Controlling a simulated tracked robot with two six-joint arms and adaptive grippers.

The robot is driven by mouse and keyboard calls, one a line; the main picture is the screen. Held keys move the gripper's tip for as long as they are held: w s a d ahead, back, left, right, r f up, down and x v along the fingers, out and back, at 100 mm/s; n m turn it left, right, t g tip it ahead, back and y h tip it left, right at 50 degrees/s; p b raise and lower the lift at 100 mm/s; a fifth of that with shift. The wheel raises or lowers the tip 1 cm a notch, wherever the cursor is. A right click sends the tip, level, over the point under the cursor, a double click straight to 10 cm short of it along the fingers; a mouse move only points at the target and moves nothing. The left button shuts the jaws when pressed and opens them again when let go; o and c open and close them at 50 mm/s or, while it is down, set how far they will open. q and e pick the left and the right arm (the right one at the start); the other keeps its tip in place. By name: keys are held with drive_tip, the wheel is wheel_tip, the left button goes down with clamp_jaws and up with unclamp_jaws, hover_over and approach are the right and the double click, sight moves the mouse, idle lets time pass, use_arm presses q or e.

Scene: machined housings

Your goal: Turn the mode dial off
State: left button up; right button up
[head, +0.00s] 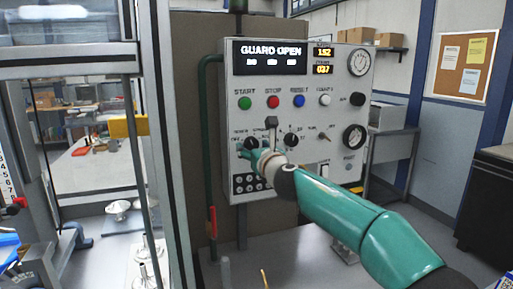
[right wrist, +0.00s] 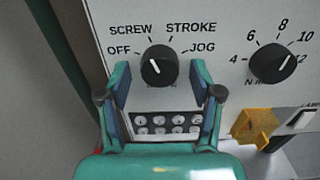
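The mode dial (right wrist: 160,66) is a black round knob on the grey control panel (head: 285,75), ringed by the labels OFF, SCREW, STROKE and JOG. Its white mark appears to point up and slightly left, toward SCREW. In the head view the dial (head: 250,143) is partly covered by my right gripper (head: 256,157). In the right wrist view my right gripper (right wrist: 165,85) is open, with one finger on each side just below the dial. The fingers hold nothing; contact with the dial cannot be told. My left gripper is not in view.
A second black dial (right wrist: 271,62) with numbers sits right of the mode dial. Below it are an orange piece (right wrist: 254,127) and a white rocker switch (right wrist: 303,119). A green pipe (head: 208,140) runs along the panel's left side.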

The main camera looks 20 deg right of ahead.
drive_tip(key=c, duration=1.1)
drive_tip(key=shift+o, duration=0.2)
drive_tip(key=shift+d, duration=0.15)
drive_tip(key=shift+r+n, duration=0.1)
drive_tip(key=shift+n, duration=2.1)
drive_tip(key=n+p, duration=0.1)
drive_tip(key=n, duration=0.3)
drive_tip(key=shift+n, duration=0.3)
drive_tip(key=o, duration=1.1)
drive_tip(key=shift+o, duration=0.2)
drive_tip(key=shift+s, duration=0.2)
